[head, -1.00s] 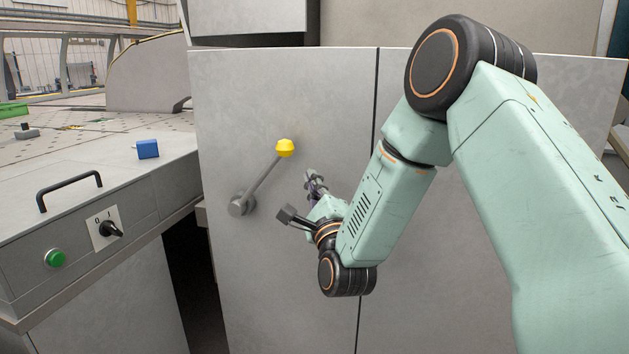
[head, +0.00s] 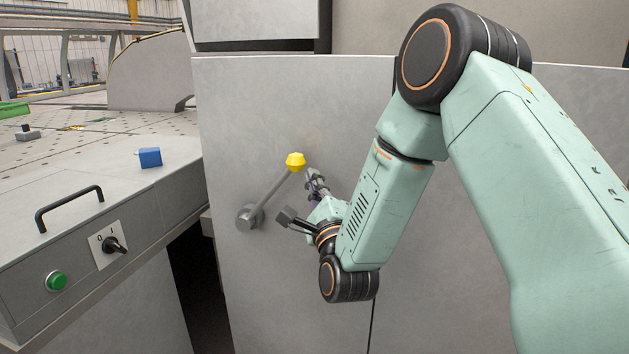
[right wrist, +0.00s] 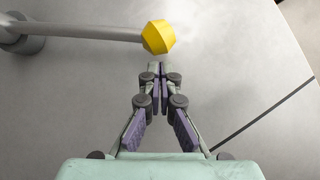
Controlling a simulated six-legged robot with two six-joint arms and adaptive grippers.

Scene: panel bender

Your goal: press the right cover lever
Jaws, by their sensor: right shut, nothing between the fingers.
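The cover lever is a grey rod (head: 273,198) with a yellow knob (head: 296,161), on a round grey pivot (head: 248,217) on the grey cover panel (head: 250,110). The rod slants up and right from the pivot. My right gripper (head: 310,176) is shut and empty, its tips just right of and slightly below the knob. My left gripper is out of view.
To the left stands a table with a black handle (head: 68,207), a rotary switch (head: 114,244), a green button (head: 56,280) and a blue block (head: 150,157). A dark gap (head: 195,285) separates the table from the panel.

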